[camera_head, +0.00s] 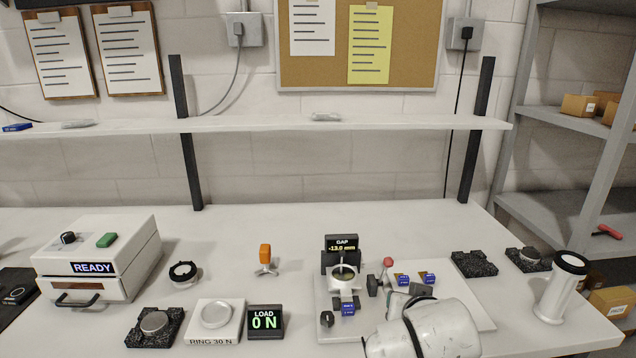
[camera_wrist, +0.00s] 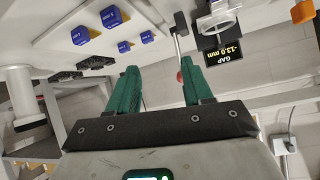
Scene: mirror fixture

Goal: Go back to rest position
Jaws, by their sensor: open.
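My gripper (camera_wrist: 160,88) shows in the wrist view with two green fingers standing well apart and nothing between them. In the head view my gripper (camera_head: 392,300) hangs low over the white base plate (camera_head: 472,308) of the mirror fixture, partly hidden by my white wrist. The fixture's ring holder (camera_head: 343,279) stands left of my gripper under a display (camera_head: 341,244) reading GAP -13.0 mm. A red-knobbed lever (camera_head: 388,263) is just behind my gripper. Blue blocks (camera_head: 403,280) sit on the plate. The wrist view shows the display (camera_wrist: 222,54) upside down.
A READY box (camera_head: 118,258) stands at the left. A ring pad (camera_head: 215,318), a LOAD display (camera_head: 265,322) reading 0 N and an orange-handled tool (camera_head: 265,257) stand mid-table. A white cylinder (camera_head: 560,290) stands at right. A shelf (camera_head: 300,123) crosses behind; the table's back strip is clear.

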